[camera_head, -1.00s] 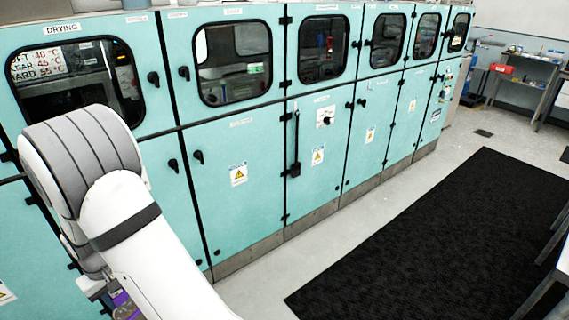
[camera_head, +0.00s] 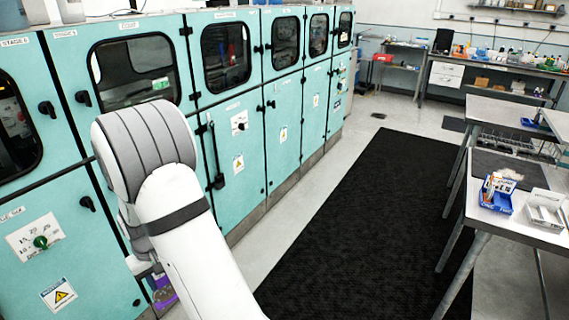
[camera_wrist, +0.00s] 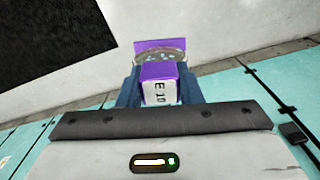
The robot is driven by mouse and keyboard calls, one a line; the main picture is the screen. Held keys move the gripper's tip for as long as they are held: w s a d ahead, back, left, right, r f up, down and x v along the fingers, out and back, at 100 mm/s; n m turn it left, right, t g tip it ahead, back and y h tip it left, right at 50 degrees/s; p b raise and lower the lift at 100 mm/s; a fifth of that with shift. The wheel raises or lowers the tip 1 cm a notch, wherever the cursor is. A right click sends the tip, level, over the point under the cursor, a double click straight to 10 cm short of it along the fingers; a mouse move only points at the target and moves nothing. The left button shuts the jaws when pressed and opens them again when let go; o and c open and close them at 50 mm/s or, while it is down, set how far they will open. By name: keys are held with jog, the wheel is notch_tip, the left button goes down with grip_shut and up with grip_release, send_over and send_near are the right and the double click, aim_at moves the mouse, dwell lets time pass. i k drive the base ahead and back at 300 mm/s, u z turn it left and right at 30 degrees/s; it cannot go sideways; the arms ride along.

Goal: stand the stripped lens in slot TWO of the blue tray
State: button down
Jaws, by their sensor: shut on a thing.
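My gripper (camera_wrist: 160,88) is shut on a purple holder (camera_wrist: 161,72) with a white label that seems to read "E10". A clear round lens (camera_wrist: 160,56) shows at the holder, with a purple edge behind it; I cannot tell if it is stripped. In the head view the purple piece (camera_head: 164,297) shows only in part, below my white arm. A blue tray (camera_head: 497,205) stands on the table at the right, far from my gripper. Its slots and their numbers are too small to read.
A white tray (camera_head: 546,208) stands beside the blue tray on the table (camera_head: 510,226). Another small blue tray (camera_head: 537,126) lies on a table further back. Teal cabinets (camera_head: 235,150) line the left. A black floor mat (camera_head: 350,220) lies on clear floor between.

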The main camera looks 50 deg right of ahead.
aim_at(504, 205)
jog(key=z, duration=0.45)
jog(key=i, duration=0.2)
jog(key=z, duration=3)
jog(key=i, duration=0.4)
jog(key=z, duration=0.45)
